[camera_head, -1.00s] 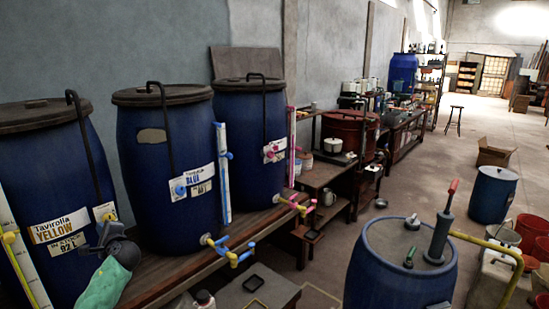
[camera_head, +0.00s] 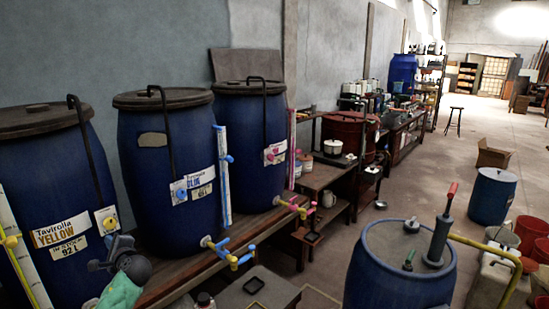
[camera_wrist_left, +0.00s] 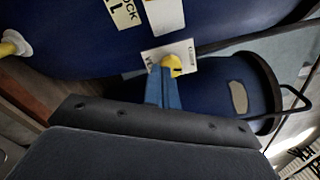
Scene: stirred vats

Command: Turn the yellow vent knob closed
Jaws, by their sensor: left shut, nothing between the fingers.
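The yellow vat (camera_head: 50,170) is a blue barrel with a dark lid at the far left, labelled "Tavirolla YELLOW". Its yellow vent knob (camera_head: 109,222) sits on a small white plate at the front right of the barrel. My left gripper (camera_head: 112,242) is shut and empty just below and in front of the knob. In the left wrist view the blue fingertips (camera_wrist_left: 161,75) are together right by the yellow knob (camera_wrist_left: 175,64) and overlap its left side. I cannot tell whether they touch it. My right gripper is not in view.
Two more blue barrels stand to the right on the wooden bench (camera_head: 185,272), with a blue knob (camera_head: 181,195) and a pink knob (camera_head: 270,157). Blue and yellow taps jut out over the bench edge. A blue drum (camera_head: 385,275) with a pump stands at the front right.

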